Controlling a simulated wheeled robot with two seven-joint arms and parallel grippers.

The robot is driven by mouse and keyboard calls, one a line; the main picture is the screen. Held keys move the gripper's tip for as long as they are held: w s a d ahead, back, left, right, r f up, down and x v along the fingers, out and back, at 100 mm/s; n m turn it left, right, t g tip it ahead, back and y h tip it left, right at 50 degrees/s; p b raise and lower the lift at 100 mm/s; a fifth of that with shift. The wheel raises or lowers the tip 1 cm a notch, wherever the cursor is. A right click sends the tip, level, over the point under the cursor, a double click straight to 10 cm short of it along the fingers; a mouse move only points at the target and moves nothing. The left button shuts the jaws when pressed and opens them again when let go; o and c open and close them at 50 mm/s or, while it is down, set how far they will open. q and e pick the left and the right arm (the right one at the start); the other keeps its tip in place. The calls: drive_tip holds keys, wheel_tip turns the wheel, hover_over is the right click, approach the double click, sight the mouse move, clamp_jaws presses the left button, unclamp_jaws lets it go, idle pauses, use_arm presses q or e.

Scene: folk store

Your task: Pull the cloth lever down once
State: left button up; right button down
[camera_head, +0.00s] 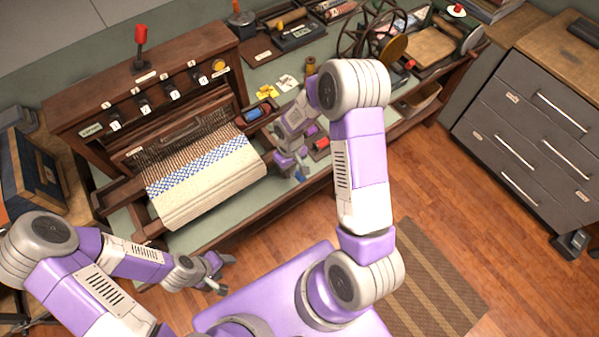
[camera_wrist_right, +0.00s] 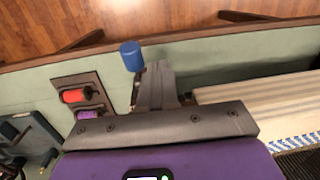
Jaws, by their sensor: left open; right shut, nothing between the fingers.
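The loom (camera_head: 75,113) holds a cream and blue woven cloth (camera_head: 205,185), whose edge also shows in the right wrist view (camera_wrist_right: 265,97). A lever with a blue knob (camera_wrist_right: 131,55) stands beside the cloth, and a bit of its blue shows in the head view (camera_head: 300,174). Another lever, with a red knob (camera_head: 141,34), stands upright on top of the loom. No label names the cloth lever legibly. My right gripper (camera_wrist_right: 157,68) is shut and empty, close beside the blue knob; contact is unclear. My left gripper (camera_head: 222,273) is open and empty, in front of the loom.
A rack with red (camera_wrist_right: 73,96) and purple spools lies beside my right gripper. A spinning wheel (camera_head: 372,35) and tools fill the bench behind. Grey drawers (camera_head: 515,130) stand at right. The wooden floor (camera_head: 440,190) in front is mostly clear, with a striped mat.

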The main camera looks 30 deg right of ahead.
sight(298, 173)
drive_tip(key=shift+h, duration=0.5)
drive_tip(key=d+r, duration=0.1)
drive_tip(key=w+d+r, duration=0.1)
drive_tip(key=d+r, duration=0.1)
drive_tip(key=shift+w+d, duration=0.15)
drive_tip(key=shift+w, duration=0.05)
drive_tip(key=shift+f, duration=0.15)
drive_tip(key=shift+s+f+b, duration=0.2)
drive_tip(key=shift+f+b, duration=0.95)
drive_tip(key=shift+f, duration=0.55)
drive_tip(key=shift+s+f+b, duration=0.15)
drive_tip(key=shift+f+b, duration=0.95)
drive_tip(key=shift+f, duration=0.55)
